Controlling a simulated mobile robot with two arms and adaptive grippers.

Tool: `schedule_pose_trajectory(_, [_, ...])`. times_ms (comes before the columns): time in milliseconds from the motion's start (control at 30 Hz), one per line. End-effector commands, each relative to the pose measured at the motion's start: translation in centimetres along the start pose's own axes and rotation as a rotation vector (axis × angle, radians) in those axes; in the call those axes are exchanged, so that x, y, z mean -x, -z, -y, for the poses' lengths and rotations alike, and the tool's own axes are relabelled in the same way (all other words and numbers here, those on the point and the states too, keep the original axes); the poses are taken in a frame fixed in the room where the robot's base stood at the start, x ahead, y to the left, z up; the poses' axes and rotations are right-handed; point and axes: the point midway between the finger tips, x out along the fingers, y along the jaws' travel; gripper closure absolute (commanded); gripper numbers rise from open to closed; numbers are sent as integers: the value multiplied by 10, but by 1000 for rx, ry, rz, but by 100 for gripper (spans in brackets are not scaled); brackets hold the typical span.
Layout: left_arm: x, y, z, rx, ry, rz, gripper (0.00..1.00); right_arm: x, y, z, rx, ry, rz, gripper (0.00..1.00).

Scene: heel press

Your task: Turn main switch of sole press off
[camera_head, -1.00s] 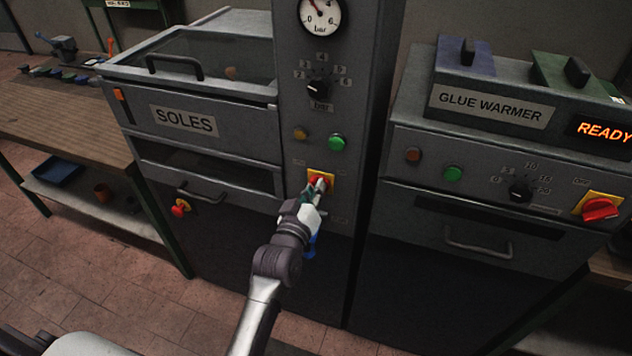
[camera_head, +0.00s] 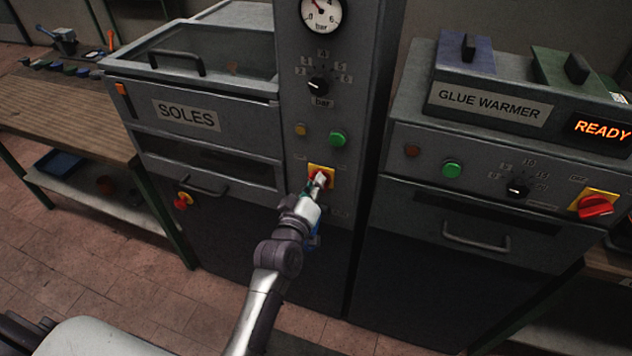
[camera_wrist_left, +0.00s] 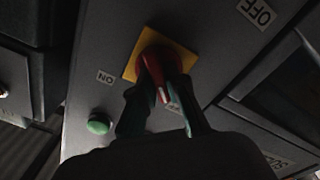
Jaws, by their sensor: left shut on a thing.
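The main switch (camera_head: 316,174) of the sole press is a red rotary knob on a yellow plate, low on the grey press column (camera_head: 345,200). It also shows in the left wrist view (camera_wrist_left: 152,66), with an ON label and an OFF label near it. My left gripper (camera_head: 320,184) is at the switch, its fingers shut on the red knob, one on each side, also in the left wrist view (camera_wrist_left: 165,95). The gripper hides part of the knob in the head view. My right gripper is not in view.
A green button (camera_head: 337,139) and a pressure dial knob (camera_head: 317,86) sit above the switch. The glue warmer (camera_head: 490,103), reading READY, stands to the right with its own red switch (camera_head: 595,206). A workbench (camera_head: 60,112) is at the left.

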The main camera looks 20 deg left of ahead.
Motion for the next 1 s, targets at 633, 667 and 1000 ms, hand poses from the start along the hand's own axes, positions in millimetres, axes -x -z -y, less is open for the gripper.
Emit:
schedule_pose_trajectory(633, [12,-1,1,0,2,2,61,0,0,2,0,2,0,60])
schedule_pose_trajectory(667, [17,-1,1,0,2,3,61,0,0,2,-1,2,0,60])
schedule_pose_trajectory(1000, [88,-2,2,-1,4,5,61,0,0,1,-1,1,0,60])
